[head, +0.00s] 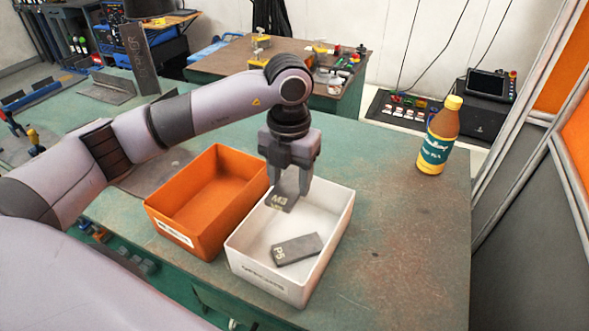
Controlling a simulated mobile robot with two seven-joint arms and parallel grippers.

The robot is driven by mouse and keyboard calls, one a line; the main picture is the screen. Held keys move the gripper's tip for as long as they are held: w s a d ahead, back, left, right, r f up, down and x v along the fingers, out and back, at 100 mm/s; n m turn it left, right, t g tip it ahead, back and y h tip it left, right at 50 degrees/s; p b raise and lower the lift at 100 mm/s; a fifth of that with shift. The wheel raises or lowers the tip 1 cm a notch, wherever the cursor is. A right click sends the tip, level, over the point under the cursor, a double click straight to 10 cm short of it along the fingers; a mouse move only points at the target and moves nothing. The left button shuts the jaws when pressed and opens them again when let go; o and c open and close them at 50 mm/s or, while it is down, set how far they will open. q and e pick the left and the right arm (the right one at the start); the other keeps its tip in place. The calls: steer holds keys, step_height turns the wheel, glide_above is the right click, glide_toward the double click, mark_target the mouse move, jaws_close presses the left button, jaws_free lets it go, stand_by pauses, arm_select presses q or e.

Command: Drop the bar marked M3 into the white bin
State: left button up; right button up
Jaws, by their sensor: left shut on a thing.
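My left gripper (288,186) points down over the white bin (309,275). It is shut on a dark grey bar marked M3 (280,201). The M3 bar is held over the far part of the bin's opening; how high it is above the bin floor is hard to tell. Another dark bar, marked P5 (297,248), lies flat on the bin floor. My right gripper is not in view.
An orange bin (205,195) stands directly left of the white bin and looks empty. The green table (400,240) is clear right of the white bin. A second table stands behind.

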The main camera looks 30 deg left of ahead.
arm_select(q)
steer(key=shift+s+f+b, duration=0.1)
steer(key=shift+f+b, duration=0.4)
steer(key=shift+f, duration=0.25)
step_height(320, 180, down, 4)
steer(key=shift+b, duration=1.25)
steer(key=o, duration=1.1)
steer(key=shift+f, duration=0.1)
step_height(320, 180, up, 7)
steer(key=shift+r+b, duration=0.2)
steer(key=shift+b, duration=0.1)
steer(key=shift+s+f, duration=0.1)
